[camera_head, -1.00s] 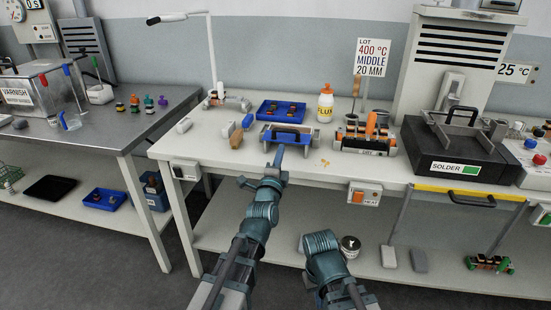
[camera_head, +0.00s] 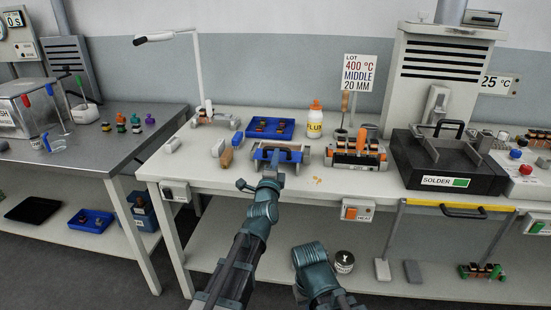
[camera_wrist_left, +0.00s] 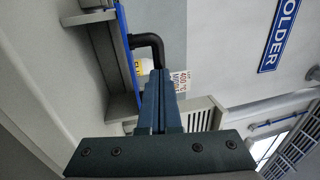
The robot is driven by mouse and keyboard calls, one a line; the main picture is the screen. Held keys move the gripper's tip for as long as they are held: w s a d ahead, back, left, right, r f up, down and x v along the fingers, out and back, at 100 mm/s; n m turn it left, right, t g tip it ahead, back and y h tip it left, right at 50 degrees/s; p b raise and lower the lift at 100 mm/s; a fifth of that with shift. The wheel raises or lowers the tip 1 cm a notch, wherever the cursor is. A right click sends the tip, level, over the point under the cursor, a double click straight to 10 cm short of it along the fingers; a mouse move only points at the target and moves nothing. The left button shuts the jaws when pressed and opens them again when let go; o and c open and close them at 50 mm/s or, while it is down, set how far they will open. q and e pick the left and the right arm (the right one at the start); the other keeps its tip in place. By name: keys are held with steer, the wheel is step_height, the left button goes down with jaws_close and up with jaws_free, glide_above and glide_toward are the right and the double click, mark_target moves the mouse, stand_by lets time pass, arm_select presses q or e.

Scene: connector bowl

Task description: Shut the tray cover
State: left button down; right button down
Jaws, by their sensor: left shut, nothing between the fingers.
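The grey tray unit with a blue cover (camera_head: 290,156) stands at the front of the white bench, left of centre. A black handle on the cover shows close up in the left wrist view (camera_wrist_left: 149,44), beside the cover's blue edge. How far open the cover stands is hard to tell. My left gripper (camera_head: 275,163) is shut and empty at the front of the unit, hiding part of it. Its closed fingers show in the left wrist view (camera_wrist_left: 160,85), pointing close by the handle; contact cannot be made out.
A blue tray with parts (camera_head: 290,128) and a flux bottle (camera_head: 314,122) stand behind the unit. An orange-fronted rack (camera_head: 356,153) is to its right, brushes (camera_head: 226,157) to its left. A black solder box (camera_head: 410,165) stands further right.

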arm_select(q)
steer(key=x, duration=0.2)
steer(key=f+x, duration=0.1)
steer(key=x, duration=0.5)
steer(key=shift+w+f, duration=0.2)
steer(key=shift+f, duration=0.1)
steer(key=shift+a+r, duration=0.1)
steer(key=shift+s, duration=0.1)
